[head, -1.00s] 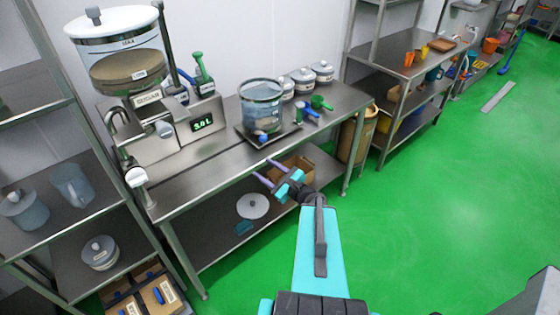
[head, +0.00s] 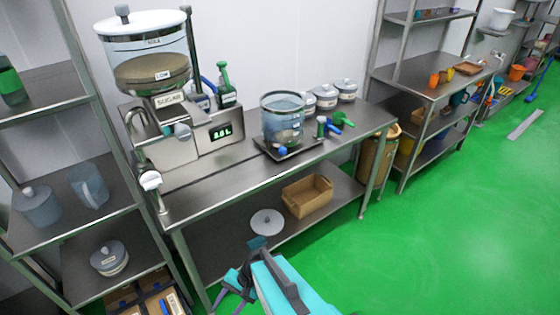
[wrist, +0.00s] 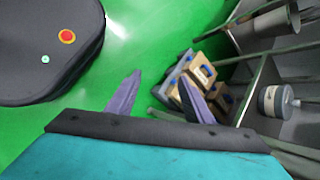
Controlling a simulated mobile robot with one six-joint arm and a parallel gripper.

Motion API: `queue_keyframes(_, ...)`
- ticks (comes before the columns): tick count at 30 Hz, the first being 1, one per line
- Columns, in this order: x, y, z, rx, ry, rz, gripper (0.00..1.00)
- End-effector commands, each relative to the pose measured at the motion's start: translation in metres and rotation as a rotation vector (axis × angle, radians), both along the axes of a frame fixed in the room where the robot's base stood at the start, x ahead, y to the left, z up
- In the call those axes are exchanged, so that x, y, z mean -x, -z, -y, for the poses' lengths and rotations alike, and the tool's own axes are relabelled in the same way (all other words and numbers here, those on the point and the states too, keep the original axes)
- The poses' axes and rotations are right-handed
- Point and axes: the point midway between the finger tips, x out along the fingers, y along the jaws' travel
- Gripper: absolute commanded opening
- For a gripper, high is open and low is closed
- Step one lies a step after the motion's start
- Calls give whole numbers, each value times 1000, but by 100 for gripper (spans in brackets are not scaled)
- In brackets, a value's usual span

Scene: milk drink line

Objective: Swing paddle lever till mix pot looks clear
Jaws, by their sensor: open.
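A clear cylindrical pot (head: 283,116) stands upright on a dark tray (head: 298,151) on the steel bench; I cannot read its label, and its lower part looks darker. Left of it is a steel machine (head: 165,150) with a display, a SUGAR label and a round knob on its front. A large clear tank (head: 150,50) with a brownish layer and a LOW label sits above it. I cannot tell which part is the paddle lever. My gripper (head: 230,300) is low in front of the bench, away from the pot. In the wrist view its purple fingers (wrist: 160,80) are apart and empty.
Lidded containers (head: 325,95) and a green scoop (head: 340,120) are right of the pot. A cardboard box (head: 307,195) and a round lid (head: 267,222) lie on the bench's lower shelf. Steel racks (head: 75,205) flank the bench.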

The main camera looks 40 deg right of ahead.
Motion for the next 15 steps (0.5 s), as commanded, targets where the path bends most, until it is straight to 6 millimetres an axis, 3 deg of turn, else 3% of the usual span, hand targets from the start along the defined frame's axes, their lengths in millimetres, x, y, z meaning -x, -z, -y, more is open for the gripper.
queue_keyframes(1, 15, 14, -8, 31, -88, -17, 47)
queue_keyframes(6, 65, 48, -17, 142, -391, -70, 47)
queue_keyframes(15, 130, 85, -2, 312, -886, -157, 47)
